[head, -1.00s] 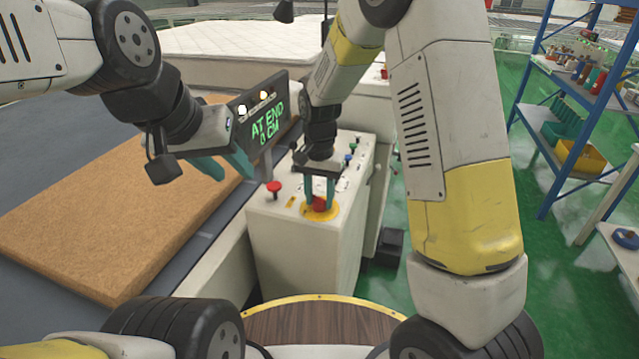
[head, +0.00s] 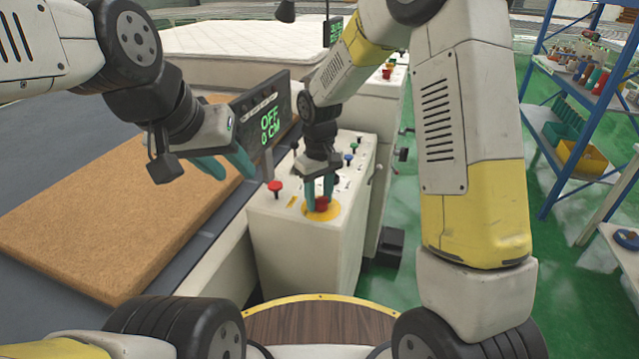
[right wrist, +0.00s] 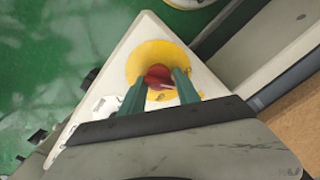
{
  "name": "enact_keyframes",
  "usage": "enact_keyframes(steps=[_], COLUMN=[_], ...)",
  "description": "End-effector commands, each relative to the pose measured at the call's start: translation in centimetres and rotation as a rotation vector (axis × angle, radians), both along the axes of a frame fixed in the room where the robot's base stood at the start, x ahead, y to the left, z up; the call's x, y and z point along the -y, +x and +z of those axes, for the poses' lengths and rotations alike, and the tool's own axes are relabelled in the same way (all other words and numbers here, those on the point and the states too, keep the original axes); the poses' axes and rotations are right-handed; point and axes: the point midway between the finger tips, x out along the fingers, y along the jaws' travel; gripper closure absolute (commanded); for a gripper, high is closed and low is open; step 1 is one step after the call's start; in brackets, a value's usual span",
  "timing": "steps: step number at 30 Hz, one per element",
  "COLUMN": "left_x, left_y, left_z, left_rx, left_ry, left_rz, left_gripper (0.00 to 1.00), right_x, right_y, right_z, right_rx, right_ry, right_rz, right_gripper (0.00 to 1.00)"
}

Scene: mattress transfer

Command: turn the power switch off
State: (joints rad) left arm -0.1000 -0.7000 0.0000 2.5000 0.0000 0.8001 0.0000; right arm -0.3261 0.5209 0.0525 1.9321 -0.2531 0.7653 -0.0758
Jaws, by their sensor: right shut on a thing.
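The power switch, a red knob (head: 321,203) on a yellow disc (head: 335,212), is on top of a white control box (head: 300,240). My right gripper (head: 320,196) points down and is shut on the red knob. In the right wrist view, its teal fingers are on either side of the red knob (right wrist: 158,76), above the yellow disc (right wrist: 150,53).
A red mushroom button (head: 275,187) and small coloured buttons (head: 350,155) share the box top. A brown slab (head: 120,220) lies on the grey bed at left; a white mattress (head: 230,40) is behind. A blue shelf (head: 560,100) stands right, beyond green floor.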

Motion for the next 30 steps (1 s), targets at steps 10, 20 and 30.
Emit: enact_keyframes(steps=[10, 20, 30], left_x=[0.00, 0.00, 0.00], left_y=[0.00, 0.00, 0.00], left_z=[0.00, 0.00, 0.00], left_rx=[0.000, 0.000, 0.000], left_ry=[0.000, 0.000, 0.000], left_rz=[0.000, 0.000, 0.000], left_gripper=[0.64, 0.64, 0.64], right_x=[0.45, 0.42, 0.45], right_y=[0.13, 0.17, 0.22], right_z=[-0.03, -0.01, 0.01], right_rx=[0.000, 0.002, 0.003], right_ry=[-0.005, -0.006, -0.006], right_rz=[0.210, 0.289, 0.294], right_gripper=[1.00, 1.00, 1.00])
